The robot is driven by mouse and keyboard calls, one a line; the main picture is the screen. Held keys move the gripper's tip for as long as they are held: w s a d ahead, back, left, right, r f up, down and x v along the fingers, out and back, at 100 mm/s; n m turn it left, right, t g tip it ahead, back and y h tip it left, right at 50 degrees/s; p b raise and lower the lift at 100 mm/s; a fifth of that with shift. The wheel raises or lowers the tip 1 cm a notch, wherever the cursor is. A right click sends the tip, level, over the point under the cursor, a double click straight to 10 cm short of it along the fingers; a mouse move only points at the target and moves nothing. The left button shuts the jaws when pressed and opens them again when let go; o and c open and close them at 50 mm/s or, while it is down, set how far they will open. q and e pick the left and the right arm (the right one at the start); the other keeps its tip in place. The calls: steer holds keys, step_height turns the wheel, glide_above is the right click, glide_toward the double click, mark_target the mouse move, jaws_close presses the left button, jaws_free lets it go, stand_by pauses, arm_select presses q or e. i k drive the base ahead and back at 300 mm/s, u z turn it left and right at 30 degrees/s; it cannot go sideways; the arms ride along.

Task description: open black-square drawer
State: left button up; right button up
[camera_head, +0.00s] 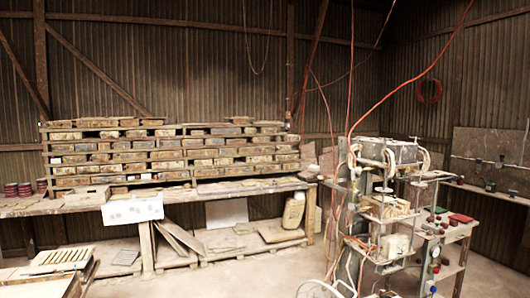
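Neither of my grippers is in view. A small white box-like front (132,209) with faint grey marks stands at the front edge of the long workbench (30,208), left of centre. It may be a set of drawers, but the marks are too small to read. I cannot make out a black square or tell whether any drawer is open.
Stacked moulds (170,155) fill the shelves above the bench. A tile press (390,200) with hoses stands at the right. A slatted crate (62,260) is at the lower left. Pallets and boards (180,240) lie under the bench. The middle floor looks clear.

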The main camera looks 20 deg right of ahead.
mark_target(278, 148)
steer(key=z, duration=0.2)
steer(key=i, duration=6.2)
steer(key=z, duration=1.75)
steer(key=i, duration=1.8)
